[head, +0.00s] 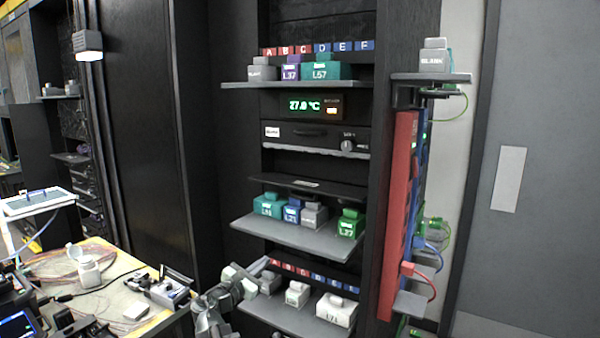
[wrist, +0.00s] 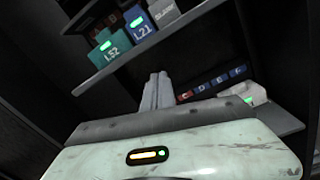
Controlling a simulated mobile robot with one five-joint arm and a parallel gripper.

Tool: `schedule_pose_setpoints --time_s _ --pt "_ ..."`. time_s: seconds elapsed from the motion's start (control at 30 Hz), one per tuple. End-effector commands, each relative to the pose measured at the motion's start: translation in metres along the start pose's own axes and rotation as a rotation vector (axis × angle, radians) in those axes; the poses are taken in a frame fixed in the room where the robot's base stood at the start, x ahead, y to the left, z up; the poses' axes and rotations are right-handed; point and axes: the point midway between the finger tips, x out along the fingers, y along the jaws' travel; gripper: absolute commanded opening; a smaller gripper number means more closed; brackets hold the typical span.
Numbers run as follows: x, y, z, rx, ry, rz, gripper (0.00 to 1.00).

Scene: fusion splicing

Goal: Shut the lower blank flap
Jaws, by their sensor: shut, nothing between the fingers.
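A dark flat panel (head: 307,186) with a small pale label juts out of the rack above the middle shelf; it looks like a flap standing open, but I cannot tell whether it is the lower blank flap. My gripper (head: 262,264) is at the rack's left side, just below the middle shelf and by the left end of the lower lettered strip. In the wrist view my gripper's fingers (wrist: 157,90) are together and empty, pointing towards the dark gap under the middle shelf. No other flap shows clearly; my gripper hides part of the lower rack.
The middle shelf (head: 290,238) holds teal, blue, grey and green labelled blocks. The lower shelf (head: 275,315) holds several pale blocks, close to my arm. A red upright panel (head: 398,215) stands at right. A cluttered workbench (head: 110,310) is at lower left.

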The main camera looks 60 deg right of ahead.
Motion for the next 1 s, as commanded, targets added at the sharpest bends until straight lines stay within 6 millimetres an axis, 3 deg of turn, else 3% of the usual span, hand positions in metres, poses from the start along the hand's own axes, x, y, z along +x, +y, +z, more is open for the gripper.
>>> schedule_pose_setpoints --time_s 0.03,0.1,0.2,0.57,1.0 --pt "0.018 0.007 0.054 -0.119 -0.068 0.017 0.00" --pt "0.033 0.010 0.089 -0.276 -0.147 0.041 0.00" --pt "0.047 -0.002 0.112 -0.320 -0.174 0.017 0.00" --pt "0.066 -0.012 0.119 -0.322 -0.181 -0.004 0.00" --pt "0.156 -0.007 0.136 -0.319 -0.180 -0.003 0.00"
